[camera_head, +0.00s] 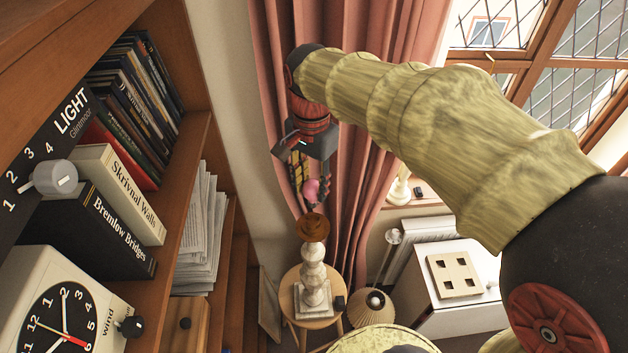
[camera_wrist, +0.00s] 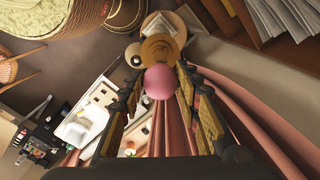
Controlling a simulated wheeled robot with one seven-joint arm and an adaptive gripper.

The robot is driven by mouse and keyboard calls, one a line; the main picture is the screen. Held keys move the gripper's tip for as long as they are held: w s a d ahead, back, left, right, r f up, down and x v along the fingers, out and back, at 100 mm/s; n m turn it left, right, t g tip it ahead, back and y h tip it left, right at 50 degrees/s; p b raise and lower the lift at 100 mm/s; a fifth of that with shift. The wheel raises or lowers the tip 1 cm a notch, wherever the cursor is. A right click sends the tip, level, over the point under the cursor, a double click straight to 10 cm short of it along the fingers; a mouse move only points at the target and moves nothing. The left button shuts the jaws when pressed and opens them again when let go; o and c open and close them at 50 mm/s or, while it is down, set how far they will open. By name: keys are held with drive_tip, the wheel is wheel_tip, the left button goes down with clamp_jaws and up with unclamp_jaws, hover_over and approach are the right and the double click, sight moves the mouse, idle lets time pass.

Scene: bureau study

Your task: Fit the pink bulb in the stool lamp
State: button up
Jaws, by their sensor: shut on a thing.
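My gripper (camera_head: 307,176) is shut on the pink bulb (camera_head: 312,190), which hangs below the fingers in front of the curtain. The stool lamp (camera_head: 314,275) has a pale turned column on a square base and a brown round top (camera_head: 312,226). It stands upright on a round wooden stool (camera_head: 303,319). In the head view the bulb is above the lamp's top, with a gap between them. In the wrist view the bulb (camera_wrist: 160,82) is between the patterned fingers, and the brown top (camera_wrist: 157,50) shows just beyond it. The bulb's far end is hidden there.
A bookshelf (camera_head: 190,150) with books, papers, a clock (camera_head: 62,312) and a LIGHT dial (camera_head: 55,177) is on the left. Pink curtains (camera_head: 345,130) hang behind. A small dark object (camera_head: 340,303) lies on the stool. A white cabinet (camera_head: 445,313) with a four-holed block (camera_head: 455,273) stands right.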

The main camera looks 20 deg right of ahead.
sight(312, 205)
drive_tip(key=shift+w+d+f+b, duration=0.1)
drive_tip(key=shift+d+f+b, duration=0.15)
drive_tip(key=shift+f+b, duration=0.5)
drive_tip(key=shift+a+f, duration=0.2)
drive_tip(key=shift+f, duration=0.7)
drive_tip(key=shift+d+f+b, duration=0.1)
drive_tip(key=shift+f+b, duration=0.6)
drive_tip(key=shift+f+b, duration=0.8)
drive_tip(key=shift+f, duration=0.6)
drive_tip(key=shift+m, duration=0.9)
drive_tip(key=shift+m, duration=0.8)
